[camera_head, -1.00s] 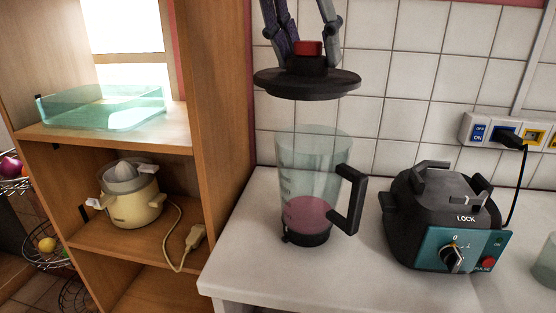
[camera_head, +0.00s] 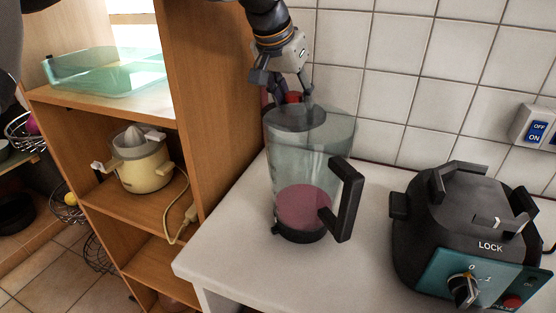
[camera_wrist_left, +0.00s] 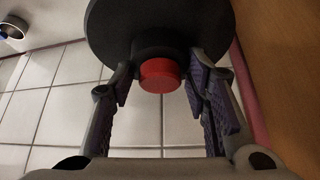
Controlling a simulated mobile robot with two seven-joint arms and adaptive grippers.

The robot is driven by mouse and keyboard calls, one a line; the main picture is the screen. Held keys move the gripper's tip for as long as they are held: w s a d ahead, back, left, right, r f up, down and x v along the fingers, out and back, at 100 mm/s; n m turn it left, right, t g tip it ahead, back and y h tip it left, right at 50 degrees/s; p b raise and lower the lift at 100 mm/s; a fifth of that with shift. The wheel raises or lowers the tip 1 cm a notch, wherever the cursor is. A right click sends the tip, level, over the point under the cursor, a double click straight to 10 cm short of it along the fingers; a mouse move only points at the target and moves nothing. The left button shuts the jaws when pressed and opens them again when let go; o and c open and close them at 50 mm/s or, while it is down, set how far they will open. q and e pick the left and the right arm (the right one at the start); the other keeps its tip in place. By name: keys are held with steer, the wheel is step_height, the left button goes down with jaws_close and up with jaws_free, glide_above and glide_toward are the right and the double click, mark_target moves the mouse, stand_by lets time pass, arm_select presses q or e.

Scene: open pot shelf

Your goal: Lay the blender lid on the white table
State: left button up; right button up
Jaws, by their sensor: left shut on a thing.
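The blender lid (camera_wrist_left: 110,28) is a dark round disc with a red knob (camera_wrist_left: 159,75) on top. My left gripper (camera_wrist_left: 158,82) is shut on the lid's knob, with a finger on each side. In the head view my left gripper (camera_head: 285,84) reaches down at the back of the white table (camera_head: 225,225), beside the shelf. There the lid (camera_head: 298,117) shows dimly through the clear blender jug (camera_head: 335,130), apparently behind it; its height above the table is hard to tell. The jug stands upright with pink contents and a black handle. My right gripper is not in view.
The black and teal blender base (camera_head: 455,225) stands on the table to the right of the jug. A wooden shelf (camera_head: 215,100) with a yellow juicer (camera_head: 142,165) and glass dish (camera_head: 105,72) borders the left. The tiled wall (camera_head: 410,80) is behind. The table's front left is clear.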

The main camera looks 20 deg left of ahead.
arm_select(q)
steer(key=f, duration=0.2)
steer(key=shift+w+a+f, duration=0.35)
steer(key=shift+a+f, duration=0.05)
step_height(320, 180, down, 9)
steer(key=shift+s+d+b, duration=0.1)
steer(key=shift+d+b, duration=0.05)
steer(key=shift+b, duration=0.4)
steer(key=shift+r, duration=0.1)
steer(key=shift+c, duration=0.5)
steer(key=o, duration=1.3)
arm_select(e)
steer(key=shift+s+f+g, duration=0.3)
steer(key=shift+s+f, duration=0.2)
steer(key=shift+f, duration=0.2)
arm_select(q)
steer(key=p+v, duration=0.1)
steer(key=v, duration=1)
steer(key=shift+r, duration=0.2)
steer(key=shift+s+r, duration=0.25)
steer(key=shift+r, duration=0.05)
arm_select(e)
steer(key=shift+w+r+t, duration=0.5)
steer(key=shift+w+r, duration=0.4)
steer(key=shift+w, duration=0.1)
